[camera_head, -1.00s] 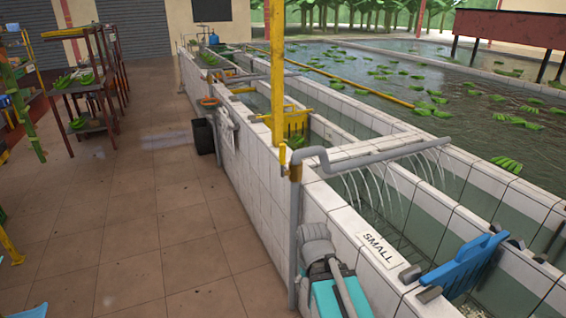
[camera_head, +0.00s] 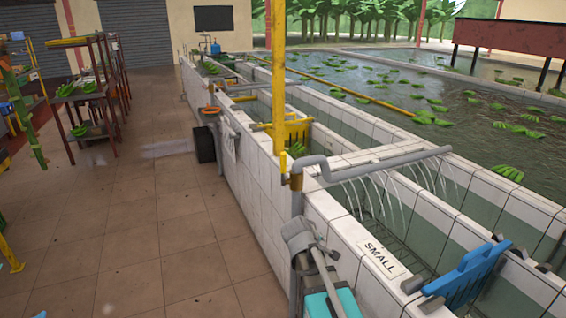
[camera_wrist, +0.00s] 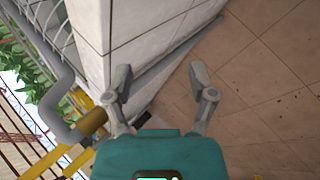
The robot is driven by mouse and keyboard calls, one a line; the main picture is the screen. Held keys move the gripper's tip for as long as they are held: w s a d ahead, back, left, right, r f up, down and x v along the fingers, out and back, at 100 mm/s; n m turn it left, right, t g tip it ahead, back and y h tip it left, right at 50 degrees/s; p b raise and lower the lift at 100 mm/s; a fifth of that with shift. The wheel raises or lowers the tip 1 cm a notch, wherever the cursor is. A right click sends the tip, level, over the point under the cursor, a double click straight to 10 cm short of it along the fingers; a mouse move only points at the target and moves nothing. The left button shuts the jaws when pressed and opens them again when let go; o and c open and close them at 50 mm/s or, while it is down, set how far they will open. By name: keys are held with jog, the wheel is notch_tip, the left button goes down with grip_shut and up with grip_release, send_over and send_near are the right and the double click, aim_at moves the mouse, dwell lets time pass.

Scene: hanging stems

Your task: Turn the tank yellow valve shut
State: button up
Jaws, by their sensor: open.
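The yellow valve (camera_head: 294,181) sits at the near end of a grey pipe, on top of a standing pipe beside the tiled tank wall. Its yellow lever (camera_head: 284,165) stands up beside the pipe. In the wrist view the grey pipe bends at the left, and a brown-gold valve part (camera_wrist: 92,122) shows left of my gripper (camera_wrist: 163,92). My gripper is open, with nothing between its fingers and tiled floor and wall beyond them. It is apart from the valve. In the head view my arm is below the valve, and the fingertips cannot be made out.
The tiled tank wall (camera_head: 262,200) runs away on the right of the floor (camera_head: 150,225). A yellow post (camera_head: 278,70) rises behind the valve. A "SMALL" sign (camera_head: 381,259) and a blue paddle (camera_head: 468,272) are at the near right. Open floor lies to the left.

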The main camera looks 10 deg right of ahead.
jog(key=w+r+n+t+h, duration=0.2)
jog(key=w+r+n+t, duration=0.3)
jog(key=w, duration=0.3)
jog(key=n+t+y, duration=0.2)
jog(key=n+t, duration=0.5)
jog(key=n, duration=1.2)
send_near(283, 162)
jog(key=v, duration=0.3)
jog(key=shift+w, duration=0.25)
jog(key=x, duration=1.4)
jog(key=shift+s, duration=0.1)
grip_shut()
